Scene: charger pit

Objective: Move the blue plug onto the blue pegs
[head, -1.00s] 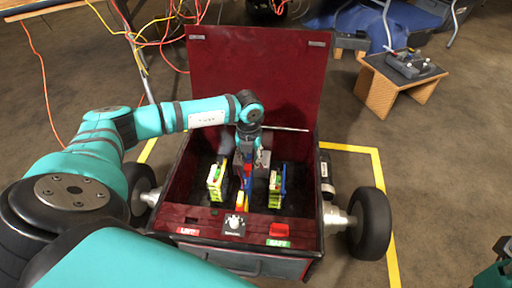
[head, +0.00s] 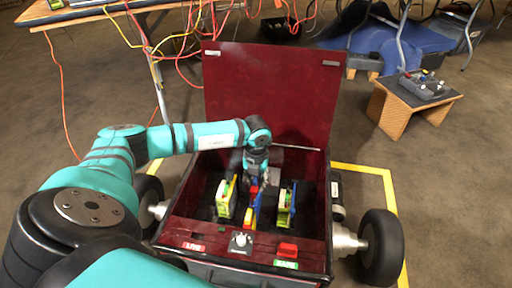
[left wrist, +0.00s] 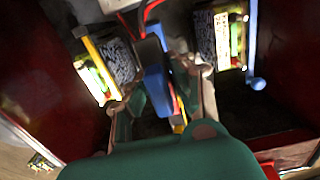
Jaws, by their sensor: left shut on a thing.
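My left gripper (head: 256,184) reaches down into the middle of the open dark red box. In the left wrist view it is shut on the blue plug (left wrist: 157,85), which sits between its fingers. In the head view the plug is small and partly hidden by the gripper. Red and yellow parts show close to the plug. The right unit (head: 285,203) inside the box has a blue part along its right side; in the left wrist view this blue part (left wrist: 257,83) ends in a round knob. I cannot make out separate pegs. My right gripper is not in view.
The left unit (head: 225,199) has a yellow side bar. The box (head: 192,228) has high walls, a raised lid (head: 268,95) behind and a front panel with a knob (head: 241,241) and red button (head: 288,249). Wheels flank it.

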